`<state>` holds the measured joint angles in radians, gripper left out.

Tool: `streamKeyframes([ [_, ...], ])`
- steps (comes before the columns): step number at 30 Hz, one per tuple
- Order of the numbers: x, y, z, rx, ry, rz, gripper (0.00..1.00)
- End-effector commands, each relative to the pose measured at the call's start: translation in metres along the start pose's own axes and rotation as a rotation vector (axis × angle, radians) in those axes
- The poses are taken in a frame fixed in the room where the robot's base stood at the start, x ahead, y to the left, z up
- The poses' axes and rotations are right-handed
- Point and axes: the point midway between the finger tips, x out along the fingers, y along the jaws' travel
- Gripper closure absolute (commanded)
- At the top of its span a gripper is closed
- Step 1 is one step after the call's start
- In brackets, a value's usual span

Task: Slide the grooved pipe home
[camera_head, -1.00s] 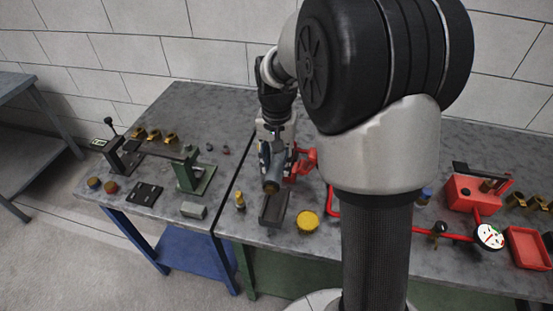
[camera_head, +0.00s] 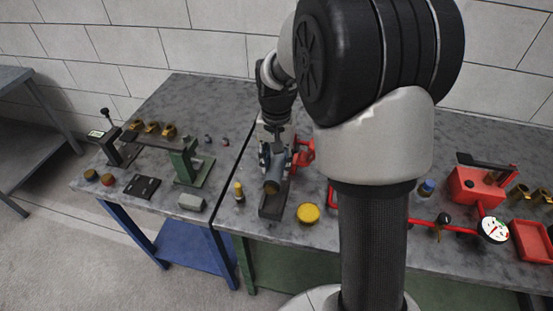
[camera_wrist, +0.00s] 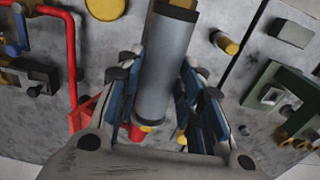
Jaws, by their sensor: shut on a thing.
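The grooved pipe (camera_wrist: 164,75) is a grey cylinder with a darker band near its end. It lies between the two fingers of my gripper (camera_wrist: 160,95) in the wrist view. The pipe's near end points toward the camera and slightly down. A red fitting (camera_head: 303,152) stands just right of the gripper. I cannot tell whether the pipe touches the tray or the fitting.
A yellow disc (camera_head: 308,213) and a small brass-and-yellow piece (camera_head: 239,191) flank the tray. A green stand (camera_head: 192,165) is on the left bench. Red piping (camera_head: 445,229) with a gauge (camera_head: 493,230) runs along the right. Bare bench shows behind the gripper.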

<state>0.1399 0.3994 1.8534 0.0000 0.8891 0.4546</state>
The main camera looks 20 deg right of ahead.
Motion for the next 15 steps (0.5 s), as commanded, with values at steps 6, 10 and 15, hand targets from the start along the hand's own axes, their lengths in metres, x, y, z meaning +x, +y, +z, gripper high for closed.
streamKeyframes([
  [6, 0.009, 0.0, -0.001, 0.0, 0.002, -0.001, 1.0],
  [10, 0.014, 0.0, -0.001, 0.0, 0.002, -0.001, 1.0],
  [15, 0.02, 0.0, 0.0, 0.0, 0.002, -0.001, 1.0],
])
